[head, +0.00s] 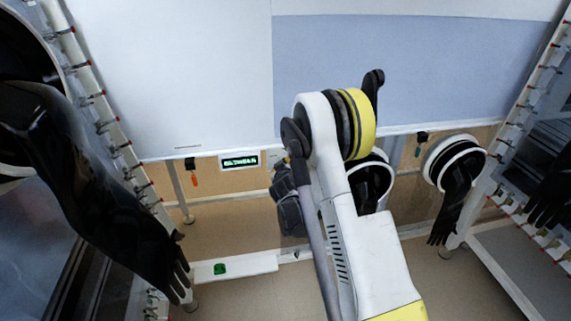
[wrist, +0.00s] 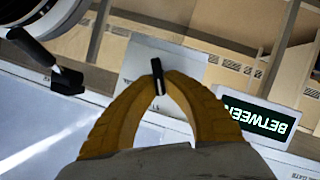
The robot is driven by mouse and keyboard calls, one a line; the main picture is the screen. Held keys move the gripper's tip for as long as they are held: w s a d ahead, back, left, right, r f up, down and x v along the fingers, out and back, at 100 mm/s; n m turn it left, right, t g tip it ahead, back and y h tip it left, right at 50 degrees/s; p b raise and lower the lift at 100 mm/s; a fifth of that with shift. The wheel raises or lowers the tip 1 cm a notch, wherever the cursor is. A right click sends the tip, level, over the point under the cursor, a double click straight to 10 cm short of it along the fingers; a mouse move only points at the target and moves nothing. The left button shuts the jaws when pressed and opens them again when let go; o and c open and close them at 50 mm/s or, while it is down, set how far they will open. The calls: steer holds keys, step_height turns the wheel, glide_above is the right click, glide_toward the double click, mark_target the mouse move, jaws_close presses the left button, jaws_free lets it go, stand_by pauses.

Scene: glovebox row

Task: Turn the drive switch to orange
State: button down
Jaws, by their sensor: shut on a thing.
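In the wrist view my gripper (wrist: 157,88) has its two yellow fingers closed around a narrow black lever (wrist: 157,72), which I take to be the drive switch. It stands in front of a light grey plate (wrist: 190,62). The lever's colour marks are not visible. Next to it, a display (wrist: 258,118) reads "BETWEEN" upside down in this view. The display also shows in the head view (head: 240,161), left of my arm. In the head view my own arm hides the gripper and the switch.
Black gloves hang at the left (head: 85,170) and right (head: 455,200). Small black-and-orange fittings hang under the cabinet edge, left (head: 193,172) and right (head: 420,141) of my arm. A green button (head: 220,268) is on a low white bar. A glove port (head: 370,180) is partly behind my arm.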

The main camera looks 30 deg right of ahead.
stand_by(0.3)
steer(key=c, duration=1.5)
jaws_free()
steer(key=shift+s, duration=0.1)
steer(key=v, duration=0.7)
steer(key=shift+s+a+r, duration=0.1)
steer(key=shift+s+a, duration=0.05)
steer(key=shift+a, duration=0.05)
